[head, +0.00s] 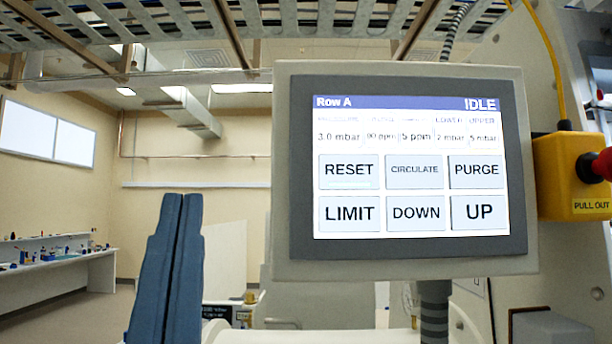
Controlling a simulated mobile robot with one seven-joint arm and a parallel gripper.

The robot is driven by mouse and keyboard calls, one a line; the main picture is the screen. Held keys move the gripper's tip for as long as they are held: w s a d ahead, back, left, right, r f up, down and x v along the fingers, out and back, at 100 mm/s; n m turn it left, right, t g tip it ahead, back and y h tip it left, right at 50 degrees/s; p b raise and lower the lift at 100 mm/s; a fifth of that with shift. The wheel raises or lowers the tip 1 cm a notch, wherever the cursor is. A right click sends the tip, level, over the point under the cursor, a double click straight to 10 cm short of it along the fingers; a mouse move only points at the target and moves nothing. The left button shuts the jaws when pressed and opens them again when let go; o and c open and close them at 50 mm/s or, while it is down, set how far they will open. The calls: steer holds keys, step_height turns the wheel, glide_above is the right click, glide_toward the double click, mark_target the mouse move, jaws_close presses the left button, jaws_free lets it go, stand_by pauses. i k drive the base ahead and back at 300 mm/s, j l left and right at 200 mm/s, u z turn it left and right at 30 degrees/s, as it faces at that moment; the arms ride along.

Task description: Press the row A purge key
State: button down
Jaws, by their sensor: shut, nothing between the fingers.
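The row A control panel (405,265) faces me, a grey-framed touch screen headed "Row A" and "IDLE". The purge key (477,171) is the right key of the upper key row, with the circulate key (414,171) and the reset key (348,171) to its left. The limit, down and up keys are in the row below. My gripper (183,197) shows as two blue-grey fingers pointing up, left of the panel. It is shut and empty, and its tips do not overlap the screen. No key is covered.
A yellow box with a red knob (575,178) marked "PULL OUT" sits right of the panel. A ribbed post (434,312) stands below the panel. A metal tray with struts (340,22) runs overhead. A white bench (60,262) with small items is far left.

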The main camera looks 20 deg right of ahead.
mark_target(464, 171)
steer(key=l+z, duration=0.25)
steer(key=l, duration=0.5)
steer(key=l+z, duration=0.25)
steer(key=l, duration=0.5)
steer(key=i+l+z, duration=0.25)
steer(key=l, duration=0.5)
steer(key=k, duration=0.1)
